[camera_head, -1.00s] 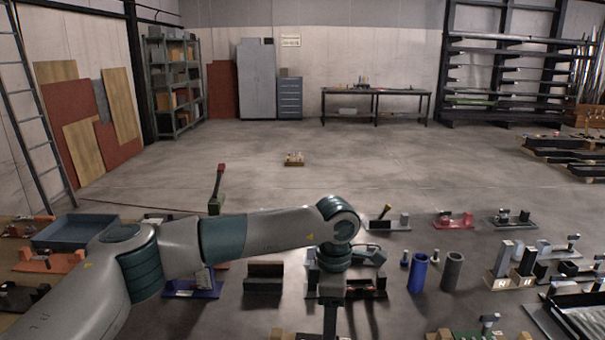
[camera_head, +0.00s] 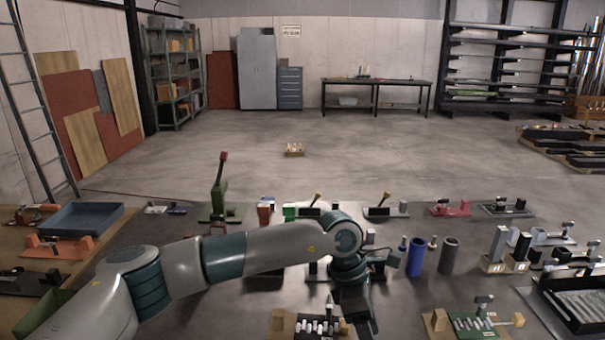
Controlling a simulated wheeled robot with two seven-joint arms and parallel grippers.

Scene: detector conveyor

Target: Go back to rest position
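My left arm comes in from the left and reaches across the front of the table. Its gripper (camera_head: 362,325) points down near the bottom edge of the view, beside a wooden fixture with pale pegs (camera_head: 300,327). The fingertips are at or past the picture edge, so I cannot tell whether it is open or shut, or whether it holds anything. My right arm and gripper are not in view.
The dark table (camera_head: 420,295) carries several fixtures. A blue cup (camera_head: 417,256) and a grey cup (camera_head: 449,256) stand right of my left wrist. A green lever press (camera_head: 219,203) stands behind my forearm. A blue tray (camera_head: 80,219) sits at left.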

